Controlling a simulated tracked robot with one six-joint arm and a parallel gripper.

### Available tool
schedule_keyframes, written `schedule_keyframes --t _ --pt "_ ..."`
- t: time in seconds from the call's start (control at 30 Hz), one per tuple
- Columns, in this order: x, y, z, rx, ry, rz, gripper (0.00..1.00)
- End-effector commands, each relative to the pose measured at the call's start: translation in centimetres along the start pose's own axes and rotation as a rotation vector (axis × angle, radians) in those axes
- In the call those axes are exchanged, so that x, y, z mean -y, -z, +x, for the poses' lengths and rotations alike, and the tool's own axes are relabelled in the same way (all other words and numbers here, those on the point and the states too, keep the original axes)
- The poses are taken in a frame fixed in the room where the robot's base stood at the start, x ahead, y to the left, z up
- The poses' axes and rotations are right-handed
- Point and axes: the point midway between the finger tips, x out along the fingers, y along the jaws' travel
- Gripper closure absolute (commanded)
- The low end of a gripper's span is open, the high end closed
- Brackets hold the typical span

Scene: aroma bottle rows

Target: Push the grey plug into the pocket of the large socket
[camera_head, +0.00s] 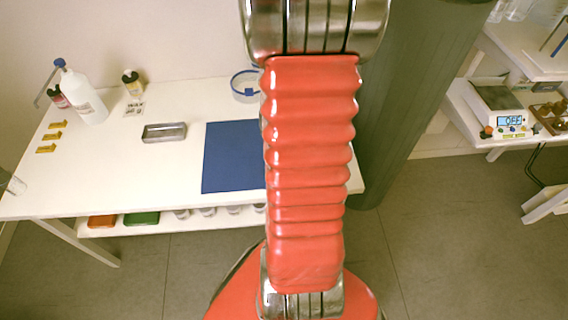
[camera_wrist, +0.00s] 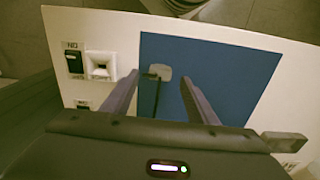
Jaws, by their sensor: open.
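The grey plug (camera_wrist: 160,72) is a small pale-grey rounded piece over the blue mat (camera_wrist: 225,75) in the wrist view, with a dark strip running from it toward my gripper. My gripper (camera_wrist: 159,79) is open, its two fingers apart on either side of the plug; I cannot tell whether they touch it or how high they are above the mat. A white square socket with a recessed pocket (camera_wrist: 100,66) sits left of the mat, apart from the plug; it looks like the large socket. In the head view my arm hides plug, socket and gripper.
A black switch-like block (camera_wrist: 74,62) is left of the socket, and a smaller fitting (camera_wrist: 83,104) lies below. On the white table (camera_head: 100,185) are a metal tray (camera_head: 164,132), a white bottle (camera_head: 82,95) and yellow tags (camera_head: 51,137). A scale (camera_head: 495,105) stands at right.

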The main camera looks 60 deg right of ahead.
Motion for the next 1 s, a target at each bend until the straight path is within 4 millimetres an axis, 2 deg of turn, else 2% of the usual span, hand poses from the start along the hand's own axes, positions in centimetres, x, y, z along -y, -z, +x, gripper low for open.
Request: schedule_keyframes --t 0.17,0.5,1.0 --pt "0.0 0.0 1.0 0.002 0.000 0.000 0.47" --pt "0.0 0.0 4.8 0.002 -0.001 0.000 0.47" --pt "0.1 0.0 5.2 0.000 -0.001 -0.001 0.47"
